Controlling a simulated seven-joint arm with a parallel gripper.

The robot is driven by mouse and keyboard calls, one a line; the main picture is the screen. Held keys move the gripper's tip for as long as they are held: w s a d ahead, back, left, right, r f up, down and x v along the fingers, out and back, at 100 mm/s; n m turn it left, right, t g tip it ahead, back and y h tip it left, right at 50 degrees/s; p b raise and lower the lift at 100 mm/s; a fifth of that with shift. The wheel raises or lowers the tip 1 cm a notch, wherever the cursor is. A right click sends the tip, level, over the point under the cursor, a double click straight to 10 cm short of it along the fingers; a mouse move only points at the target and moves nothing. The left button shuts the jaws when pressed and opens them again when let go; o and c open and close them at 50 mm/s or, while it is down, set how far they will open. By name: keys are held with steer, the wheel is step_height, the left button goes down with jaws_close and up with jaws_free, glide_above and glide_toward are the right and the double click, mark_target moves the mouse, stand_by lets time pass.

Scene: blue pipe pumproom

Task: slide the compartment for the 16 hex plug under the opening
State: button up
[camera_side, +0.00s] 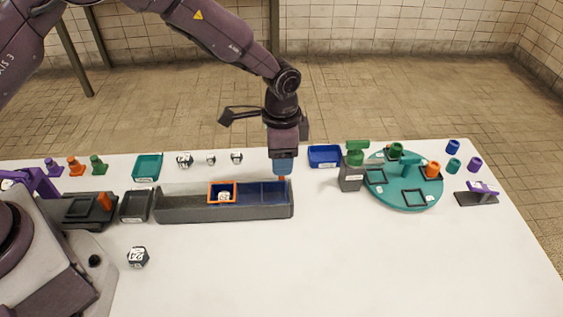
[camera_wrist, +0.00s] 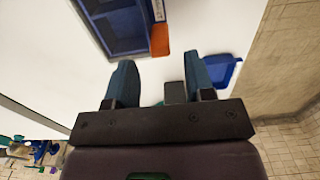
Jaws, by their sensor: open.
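A long dark grey trough (camera_side: 225,213) lies on the white table in the side view. A blue slider with compartments (camera_side: 268,190) sits in it and also shows in the wrist view (camera_wrist: 119,25). An orange square frame (camera_side: 211,201), which looks like the opening, stands at the trough's middle. A white piece (camera_side: 224,196) shows inside it; its number is unreadable. An orange tab (camera_wrist: 160,40) is at the slider's right end. My gripper (camera_side: 283,172) is open above that end, and in the wrist view (camera_wrist: 158,80) its fingers stand apart, with the tab beyond them and nothing between.
White-and-black dice-like pieces (camera_side: 184,160) lie behind the trough, and a larger one (camera_side: 137,257) lies in front. A blue tray (camera_side: 325,156), a green-topped stand (camera_side: 352,170) and a teal turntable (camera_side: 405,193) are to the right. The front table is mostly clear.

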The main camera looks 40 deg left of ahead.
steer(key=shift+f, duration=1.25)
jaws_close()
steer(key=shift+s+a, duration=1.8)
steer(key=shift+a, duration=0.05)
jaws_free()
steer(key=shift+r, duration=0.15)
